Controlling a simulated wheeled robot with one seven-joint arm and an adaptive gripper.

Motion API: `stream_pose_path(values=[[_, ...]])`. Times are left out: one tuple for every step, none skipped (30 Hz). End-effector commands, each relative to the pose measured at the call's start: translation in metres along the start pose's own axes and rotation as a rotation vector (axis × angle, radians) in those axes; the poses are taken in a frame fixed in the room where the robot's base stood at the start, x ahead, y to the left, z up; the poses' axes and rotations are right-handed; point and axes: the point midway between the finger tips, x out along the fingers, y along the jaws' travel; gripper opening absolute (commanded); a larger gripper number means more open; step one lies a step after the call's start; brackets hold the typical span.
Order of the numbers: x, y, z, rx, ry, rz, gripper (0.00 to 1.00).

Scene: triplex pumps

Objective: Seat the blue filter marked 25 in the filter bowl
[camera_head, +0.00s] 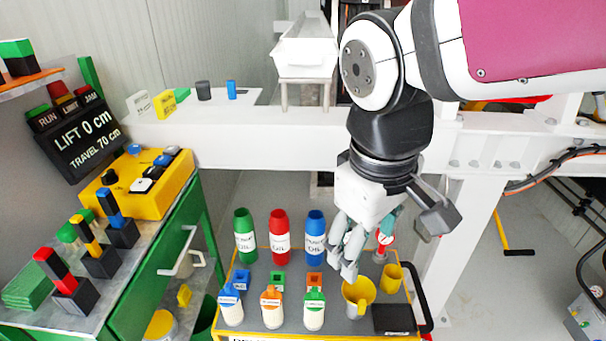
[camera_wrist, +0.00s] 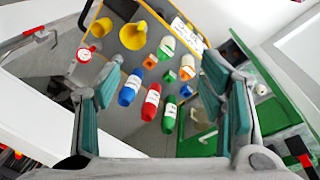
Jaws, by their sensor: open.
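No number 25 is readable in either view, so I cannot tell which blue piece is the marked filter. A small blue block (camera_head: 232,89) stands on the white ledge at the back, right of a dark grey cylinder (camera_head: 203,90). Another blue block (camera_head: 241,278) sits on the cart at lower left. I cannot identify the filter bowl for certain; a yellow funnel-like vessel (camera_head: 358,296) and a yellow cup (camera_head: 391,278) stand on the cart. My gripper (camera_head: 346,262) hangs over the cart, left of the yellow cup. In the wrist view its fingers (camera_wrist: 160,88) are wide apart and empty.
Green (camera_head: 245,236), red (camera_head: 280,237) and blue (camera_head: 316,237) bottles stand on the cart, with white capped bottles (camera_head: 272,308) in front. A green bench (camera_head: 150,290) with a yellow control box (camera_head: 140,182) is left. A white post (camera_head: 462,250) stands right.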

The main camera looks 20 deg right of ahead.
Motion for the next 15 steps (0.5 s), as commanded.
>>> stream_pose_path(values=[[-0.005,-0.002,0.017,0.076,0.021,-0.012,0.64],[-0.007,-0.004,0.026,0.117,0.028,-0.021,0.64],[-0.008,-0.006,0.036,0.169,0.037,-0.033,0.64],[-0.009,-0.008,0.043,0.206,0.043,-0.043,0.64],[-0.009,-0.010,0.050,0.237,0.048,-0.052,0.64],[-0.010,-0.012,0.057,0.274,0.056,-0.063,0.64],[-0.010,-0.014,0.062,0.299,0.059,-0.072,0.64],[-0.010,-0.016,0.066,0.320,0.063,-0.080,0.64],[-0.010,-0.018,0.070,0.342,0.066,-0.087,0.64],[-0.010,-0.018,0.072,0.356,0.069,-0.092,0.66],[-0.010,-0.019,0.074,0.365,0.070,-0.095,0.68],[-0.010,-0.020,0.075,0.371,0.070,-0.098,0.68],[-0.010,-0.020,0.075,0.372,0.068,-0.097,0.68],[-0.010,-0.019,0.074,0.368,0.065,-0.094,0.68],[-0.010,-0.017,0.070,0.356,0.060,-0.087,0.68]])
